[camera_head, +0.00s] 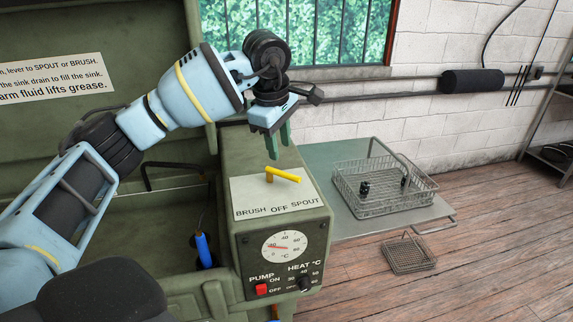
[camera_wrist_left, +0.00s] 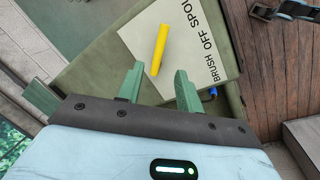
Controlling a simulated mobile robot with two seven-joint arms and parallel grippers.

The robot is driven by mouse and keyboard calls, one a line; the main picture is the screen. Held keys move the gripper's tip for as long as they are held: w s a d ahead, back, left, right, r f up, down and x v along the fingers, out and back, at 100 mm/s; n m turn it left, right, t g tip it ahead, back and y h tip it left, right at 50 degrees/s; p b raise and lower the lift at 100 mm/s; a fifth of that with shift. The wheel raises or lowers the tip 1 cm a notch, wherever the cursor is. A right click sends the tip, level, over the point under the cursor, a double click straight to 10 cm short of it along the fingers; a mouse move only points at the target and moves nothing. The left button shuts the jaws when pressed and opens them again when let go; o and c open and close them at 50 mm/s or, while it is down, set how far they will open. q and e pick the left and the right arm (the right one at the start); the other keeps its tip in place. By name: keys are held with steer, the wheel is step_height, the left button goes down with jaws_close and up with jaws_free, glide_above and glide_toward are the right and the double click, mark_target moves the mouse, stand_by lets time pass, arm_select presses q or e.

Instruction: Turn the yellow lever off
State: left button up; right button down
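The yellow lever (camera_head: 284,174) sits on the white label plate (camera_head: 262,206) on top of the green parts washer's control box. Its bar points right, towards the SPOUT side of the BRUSH, OFF and SPOUT marks. My left gripper (camera_head: 279,146) is open and empty, its green fingers pointing down just above and behind the lever, apart from it. In the left wrist view the lever (camera_wrist_left: 159,49) shows beyond the gap between the open fingertips (camera_wrist_left: 158,72). My right gripper is not in view.
Below the plate are a dial (camera_head: 284,246), a red pump switch (camera_head: 262,289) and a heat knob (camera_head: 304,284). A blue-handled brush (camera_head: 203,250) stands in the sink. A wire basket (camera_head: 384,191) with dark parts sits on the side shelf (camera_head: 333,151). A smaller basket (camera_head: 409,254) is lower down.

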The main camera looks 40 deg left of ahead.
mark_target(284, 173)
arm_select(q)
steer(key=f, duration=0.2)
steer(key=w+f, duration=0.1)
steer(key=f, duration=0.4)
steer(key=shift+w+f, duration=0.25)
steer(key=shift+w, duration=0.05)
jaws_close()
